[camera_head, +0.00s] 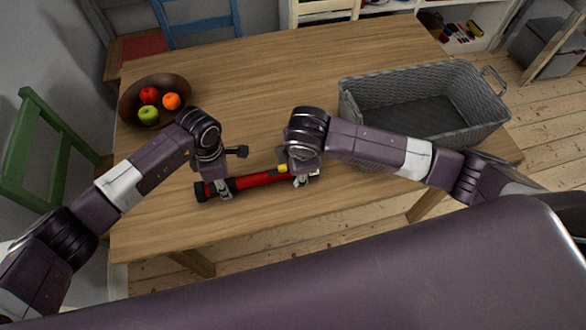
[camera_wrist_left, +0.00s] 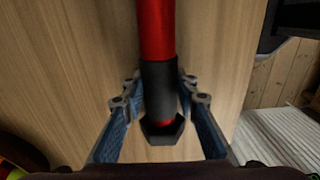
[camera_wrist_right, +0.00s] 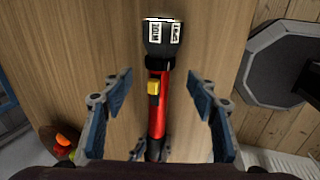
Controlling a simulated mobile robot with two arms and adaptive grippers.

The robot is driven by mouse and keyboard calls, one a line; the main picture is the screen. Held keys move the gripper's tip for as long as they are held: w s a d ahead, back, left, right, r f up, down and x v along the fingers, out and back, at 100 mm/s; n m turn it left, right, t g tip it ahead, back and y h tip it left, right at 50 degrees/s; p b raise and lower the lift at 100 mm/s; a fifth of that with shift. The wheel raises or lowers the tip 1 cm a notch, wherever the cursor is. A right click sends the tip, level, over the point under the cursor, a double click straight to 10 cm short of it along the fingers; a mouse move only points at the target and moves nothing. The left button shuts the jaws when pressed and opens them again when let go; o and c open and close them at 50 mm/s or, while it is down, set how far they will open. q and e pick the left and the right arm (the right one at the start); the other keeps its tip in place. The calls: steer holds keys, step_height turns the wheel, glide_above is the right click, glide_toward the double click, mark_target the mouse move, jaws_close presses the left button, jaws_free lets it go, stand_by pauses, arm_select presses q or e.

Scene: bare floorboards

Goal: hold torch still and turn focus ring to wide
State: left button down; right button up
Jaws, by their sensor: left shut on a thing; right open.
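The torch (camera_head: 262,180) lies along the table's front part, with a red body, black ends and a yellow switch (camera_wrist_right: 154,87). My left gripper (camera_head: 221,190) is shut on its black tail section (camera_wrist_left: 160,90), one finger on each side. My right gripper (camera_head: 301,179) is open over the other end. In the right wrist view its fingers (camera_wrist_right: 160,80) stand apart on both sides of the red body, with gaps. The black torch head (camera_wrist_right: 165,45) shows beyond the fingertips, with two white labels too small to read surely. In the head view my right gripper partly hides the torch head.
A wooden table (camera_head: 250,80) bears a bowl (camera_head: 127,105) of fruit at the left and a grey woven basket (camera_head: 490,110) at the right. A green chair (camera_head: 45,120) and a blue chair (camera_head: 205,25) stand around it. The table's middle is clear.

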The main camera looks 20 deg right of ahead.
steer(key=x, duration=0.6)
steer(key=shift+w+f, duration=0.1)
steer(key=shift+f, duration=0.25)
steer(key=shift+c, duration=0.5)
